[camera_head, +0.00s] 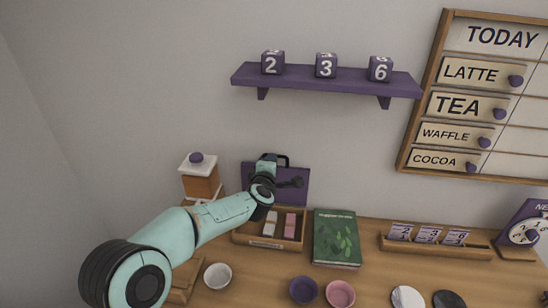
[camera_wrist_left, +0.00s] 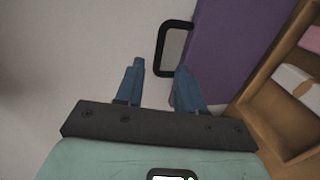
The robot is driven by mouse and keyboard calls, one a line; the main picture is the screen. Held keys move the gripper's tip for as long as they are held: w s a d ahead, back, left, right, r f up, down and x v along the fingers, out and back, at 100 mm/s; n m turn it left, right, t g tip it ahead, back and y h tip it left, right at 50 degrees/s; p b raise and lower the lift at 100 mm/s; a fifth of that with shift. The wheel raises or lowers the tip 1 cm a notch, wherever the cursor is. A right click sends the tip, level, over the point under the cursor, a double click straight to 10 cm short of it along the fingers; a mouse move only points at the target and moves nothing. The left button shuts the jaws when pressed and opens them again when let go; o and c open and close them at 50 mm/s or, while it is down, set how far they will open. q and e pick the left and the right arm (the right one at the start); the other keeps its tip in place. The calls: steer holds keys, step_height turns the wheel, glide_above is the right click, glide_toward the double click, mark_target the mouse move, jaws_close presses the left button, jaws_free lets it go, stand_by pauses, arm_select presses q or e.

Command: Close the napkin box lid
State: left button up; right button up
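The napkin box (camera_head: 270,243) is a wooden tray with white and pink napkins in it. Its purple lid (camera_head: 295,183) stands raised upright at the back of the box, with a dark loop handle at its top edge. My left arm reaches over the box, and my left gripper (camera_head: 272,160) is up at the lid's top edge, partly hidden by its own wrist. In the left wrist view the two blue fingers (camera_wrist_left: 160,85) are apart, and the black handle (camera_wrist_left: 172,48) and purple lid (camera_wrist_left: 228,50) are just past the fingertips. My right gripper is not in view.
A green book (camera_head: 336,238) lies right of the box. A white bowl (camera_head: 218,275), a purple bowl (camera_head: 303,290) and a pink bowl (camera_head: 340,294) are in front. A purple shelf (camera_head: 330,80) with number cubes hangs above.

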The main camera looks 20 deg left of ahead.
arm_select(q)
steer(key=p+x, duration=0.1)
steer(key=x, duration=0.4)
steer(key=shift+w+a, duration=0.1)
steer(key=shift+w, duration=0.1)
jaws_close()
